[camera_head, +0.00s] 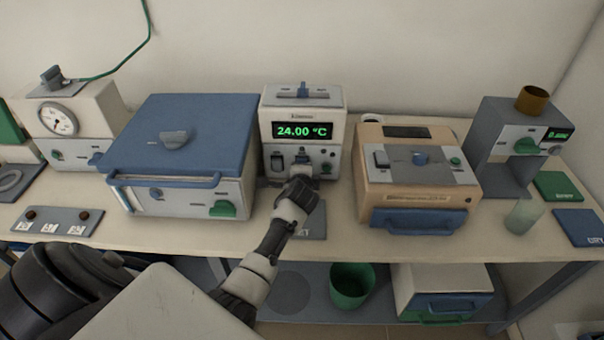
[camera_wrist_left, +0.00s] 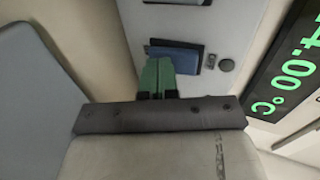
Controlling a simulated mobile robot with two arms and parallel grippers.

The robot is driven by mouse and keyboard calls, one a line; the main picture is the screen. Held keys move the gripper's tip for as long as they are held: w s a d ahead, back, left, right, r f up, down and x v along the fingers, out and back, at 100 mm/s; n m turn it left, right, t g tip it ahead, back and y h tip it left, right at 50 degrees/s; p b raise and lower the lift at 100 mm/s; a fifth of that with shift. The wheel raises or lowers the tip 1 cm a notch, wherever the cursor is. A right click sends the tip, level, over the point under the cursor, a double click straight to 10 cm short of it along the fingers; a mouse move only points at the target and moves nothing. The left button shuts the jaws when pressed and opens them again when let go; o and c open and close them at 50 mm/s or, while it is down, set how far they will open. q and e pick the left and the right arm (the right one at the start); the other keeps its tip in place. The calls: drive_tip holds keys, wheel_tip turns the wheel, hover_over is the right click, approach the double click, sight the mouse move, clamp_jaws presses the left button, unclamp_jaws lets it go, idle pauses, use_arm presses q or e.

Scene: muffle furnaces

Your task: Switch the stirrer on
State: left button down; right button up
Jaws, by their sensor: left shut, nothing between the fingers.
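A pale box-shaped device (camera_head: 332,112) with a green display reading 24.00 °C stands at the middle back of the bench. No label lets me tell for sure that it is the stirrer. My left gripper (camera_head: 301,172) is at the lower front of this device, shut and empty. In the left wrist view its green fingertips (camera_wrist_left: 158,75) are at a blue rectangular control (camera_wrist_left: 185,56) on the panel, overlapping its edge. I cannot tell whether they touch it. My right gripper is not in view.
A blue-lidded furnace (camera_head: 190,125) stands left of the device, close to my left arm. A tan box (camera_head: 415,190) with a blue handle stands right. A grey machine (camera_head: 490,135) and a translucent cup (camera_head: 523,216) are further right. A green bin (camera_head: 351,284) is below the bench.

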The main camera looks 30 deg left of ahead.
use_arm(q)
drive_tip(key=shift+w+f+y+b, duration=0.1)
drive_tip(key=shift+f+y+b, duration=0.2)
drive_tip(key=shift+b, duration=0.4)
drive_tip(key=shift+a+t+b, duration=0.1)
drive_tip(key=shift+t+b, duration=0.2)
drive_tip(key=shift+b, duration=0.1)
drive_tip(key=shift+w+r+p, duration=0.1)
drive_tip(key=shift+r+p, duration=1.1)
drive_tip(key=shift+r, duration=0.05)
drive_tip(key=shift+f, duration=0.1)
